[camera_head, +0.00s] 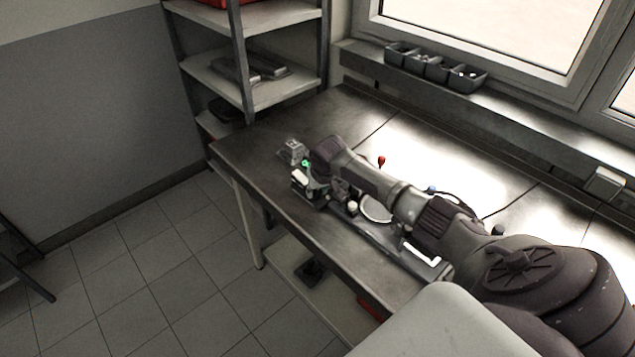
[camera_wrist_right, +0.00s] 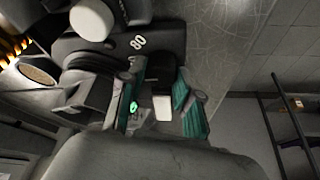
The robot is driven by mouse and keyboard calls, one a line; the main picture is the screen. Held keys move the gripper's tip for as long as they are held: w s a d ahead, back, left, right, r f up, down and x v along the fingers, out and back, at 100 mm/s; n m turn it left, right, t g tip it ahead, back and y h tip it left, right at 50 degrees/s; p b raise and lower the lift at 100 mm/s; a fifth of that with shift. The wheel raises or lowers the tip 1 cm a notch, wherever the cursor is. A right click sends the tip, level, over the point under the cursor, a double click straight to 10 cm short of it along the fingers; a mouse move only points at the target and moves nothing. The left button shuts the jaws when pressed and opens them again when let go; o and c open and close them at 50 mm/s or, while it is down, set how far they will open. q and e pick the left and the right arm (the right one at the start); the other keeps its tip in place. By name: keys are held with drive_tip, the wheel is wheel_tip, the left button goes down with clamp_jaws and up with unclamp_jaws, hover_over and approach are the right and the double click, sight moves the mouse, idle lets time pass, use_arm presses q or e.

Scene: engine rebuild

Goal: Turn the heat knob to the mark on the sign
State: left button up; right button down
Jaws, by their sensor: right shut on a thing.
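My right gripper (camera_head: 312,182) reaches over the bench from the right, at a small dark device near its left end. In the wrist view the two teal-padded fingers of my right gripper (camera_wrist_right: 157,88) stand on either side of a black knob-like part (camera_wrist_right: 160,70) and are shut on it. The fingers partly hide this part, so its pointer and angle cannot be read. Beside it is a dark housing (camera_wrist_right: 112,46) marked "80" in white. A white round cap (camera_wrist_right: 92,20) stands on the housing side. No sign with a readable mark shows. My left gripper is not in view.
The metal workbench (camera_head: 255,150) runs under the window. A small clear block (camera_head: 293,151) stands just beyond the gripper. A red-topped item (camera_head: 381,161) is behind my arm. Grey bins (camera_head: 435,68) line the sill. A shelf rack (camera_head: 260,90) stands behind the bench.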

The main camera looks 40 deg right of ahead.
drive_tip(key=shift+m+p, duration=0.35)
drive_tip(key=shift+m, duration=0.05)
drive_tip(key=shift+h, duration=0.3)
drive_tip(key=c, duration=0.8)
unclamp_jaws()
drive_tip(key=shift+r, duration=0.15)
drive_tip(key=v, duration=1.1)
drive_tip(key=shift+r, duration=0.3)
drive_tip(key=shift+s, duration=0.15)
